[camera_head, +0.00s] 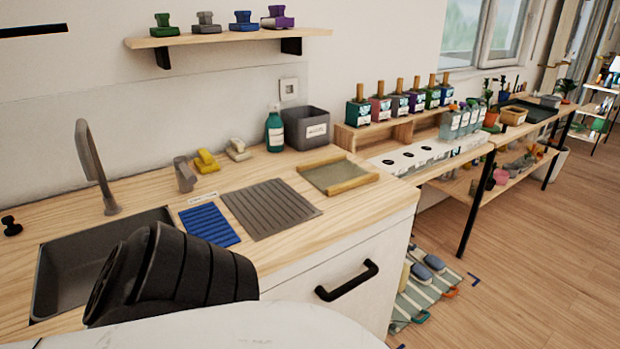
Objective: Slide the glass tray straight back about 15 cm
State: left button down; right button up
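A shallow tray with light wooden side rails and a greyish, glass-like panel (322,177) lies on the wooden counter near its right end. It is the only thing here that resembles the glass tray, and I cannot be sure its panel is glass. Its near rail is close to the counter's right front edge. Neither of my grippers shows in the head view. A black ribbed part, likely mine, and a white curved part of my body fill the lower left, over part of the sink.
A grey bin (306,128) and a teal bottle (275,130) stand behind the tray. A grey ribbed mat (270,207) and a blue mat (209,224) lie to its left. A shelf unit with a white rack (410,158) adjoins the counter. The sink (60,270) is at left.

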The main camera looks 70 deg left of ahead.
aim_at(332, 176)
jog(key=k, duration=0.25)
jog(key=u, duration=1.05)
